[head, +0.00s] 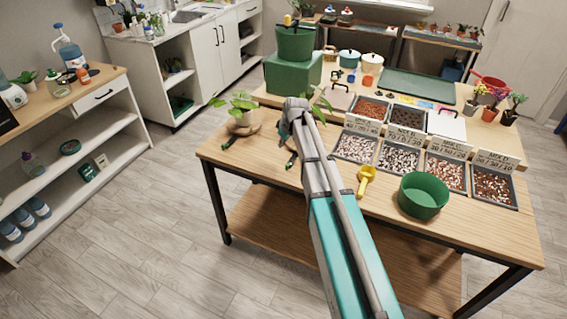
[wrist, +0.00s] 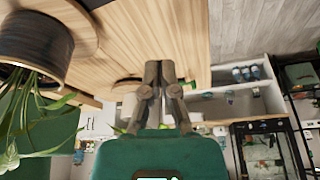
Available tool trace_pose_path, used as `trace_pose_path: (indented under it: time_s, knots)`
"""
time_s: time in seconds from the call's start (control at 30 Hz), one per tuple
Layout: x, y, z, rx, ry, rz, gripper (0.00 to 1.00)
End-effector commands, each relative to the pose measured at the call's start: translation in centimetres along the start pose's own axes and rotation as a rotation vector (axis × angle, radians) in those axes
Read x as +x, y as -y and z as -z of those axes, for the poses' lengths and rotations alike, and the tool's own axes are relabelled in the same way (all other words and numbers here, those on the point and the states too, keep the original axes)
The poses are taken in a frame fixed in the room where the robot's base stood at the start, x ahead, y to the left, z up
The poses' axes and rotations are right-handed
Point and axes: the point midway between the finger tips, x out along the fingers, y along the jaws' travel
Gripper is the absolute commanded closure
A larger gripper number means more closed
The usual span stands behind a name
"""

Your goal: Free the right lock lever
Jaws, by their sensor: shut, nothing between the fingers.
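I cannot make out a right lock lever in either view. The green box also fills the lower left of the wrist view (wrist: 45,135). My gripper (wrist: 160,68) is shut and empty, its fingers together in the middle of the wrist view. In the head view it is at the table's left part, beside the potted plant and in front of the green box, mostly hidden by my arm.
A potted plant (head: 245,115) stands at the table's left corner; a pot (wrist: 35,45) looms close in the wrist view. A yellow scoop (head: 366,180), green bowl (head: 423,195) and several gravel trays (head: 398,158) lie to the right. The front left tabletop is mostly clear.

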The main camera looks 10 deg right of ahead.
Motion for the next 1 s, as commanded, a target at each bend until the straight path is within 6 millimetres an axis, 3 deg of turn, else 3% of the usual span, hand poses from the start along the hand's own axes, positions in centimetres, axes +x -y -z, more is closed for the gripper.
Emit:
trace_pose_path:
  time_s: [0.37,1.0]
  knots:
    - [0.6,0.0,-0.1,0.002,0.001,0.000,1.00]
    - [5.3,0.0,-0.1,0.002,0.001,0.000,1.00]
